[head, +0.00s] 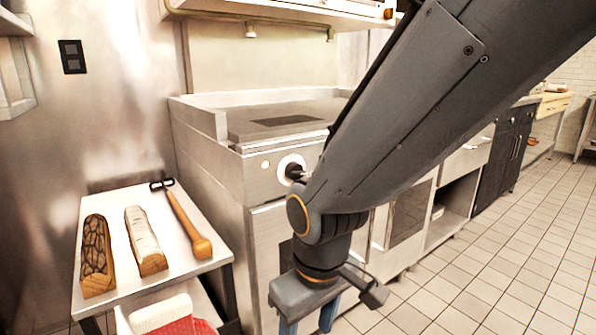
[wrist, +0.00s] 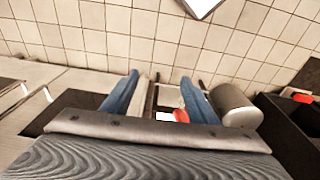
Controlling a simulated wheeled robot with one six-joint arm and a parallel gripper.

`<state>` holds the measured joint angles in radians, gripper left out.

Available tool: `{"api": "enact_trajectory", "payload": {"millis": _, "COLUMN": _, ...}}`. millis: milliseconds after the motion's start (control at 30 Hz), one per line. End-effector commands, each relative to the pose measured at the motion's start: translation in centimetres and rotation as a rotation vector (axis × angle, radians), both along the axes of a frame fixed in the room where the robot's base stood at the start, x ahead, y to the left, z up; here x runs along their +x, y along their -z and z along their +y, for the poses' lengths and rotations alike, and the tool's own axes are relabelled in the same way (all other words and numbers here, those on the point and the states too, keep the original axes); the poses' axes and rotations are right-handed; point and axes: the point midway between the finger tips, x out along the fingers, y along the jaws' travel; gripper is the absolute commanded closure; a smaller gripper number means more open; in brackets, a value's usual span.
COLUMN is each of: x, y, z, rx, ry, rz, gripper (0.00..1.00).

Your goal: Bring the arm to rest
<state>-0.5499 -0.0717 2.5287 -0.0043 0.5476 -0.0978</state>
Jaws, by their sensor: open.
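My arm comes in from the upper right of the head view and slopes down to the lower middle. My gripper (head: 308,316) hangs from it with its blue fingers pointing down, in front of the steel cooking range (head: 262,185). The fingertips are cut off or close to the bottom edge of the head view. In the wrist view my gripper (wrist: 159,80) has its two blue fingers spread apart. Nothing is held between them. Tiled floor (wrist: 140,35) shows beyond the fingertips.
Left of the gripper, a small table (head: 186,262) holds two loaf-shaped blocks (head: 97,255) (head: 146,240) and a wooden-handled tool (head: 186,222). A red and white item (head: 172,316) lies below its front. Tiled floor (head: 500,255) is open at right.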

Motion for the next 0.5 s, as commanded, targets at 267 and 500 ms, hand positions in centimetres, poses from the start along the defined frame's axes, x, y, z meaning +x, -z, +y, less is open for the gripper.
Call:
{"api": "enact_trajectory", "payload": {"millis": 267, "x": -5.2, "y": -1.0, "z": -0.4, "rx": -0.014, "ry": 0.143, "rz": 0.132, "gripper": 0.46}}
{"api": "enact_trajectory", "payload": {"millis": 500, "x": -4.7, "y": -3.2, "z": -1.6, "rx": -0.015, "ry": 0.191, "rz": 0.129, "gripper": 0.46}}
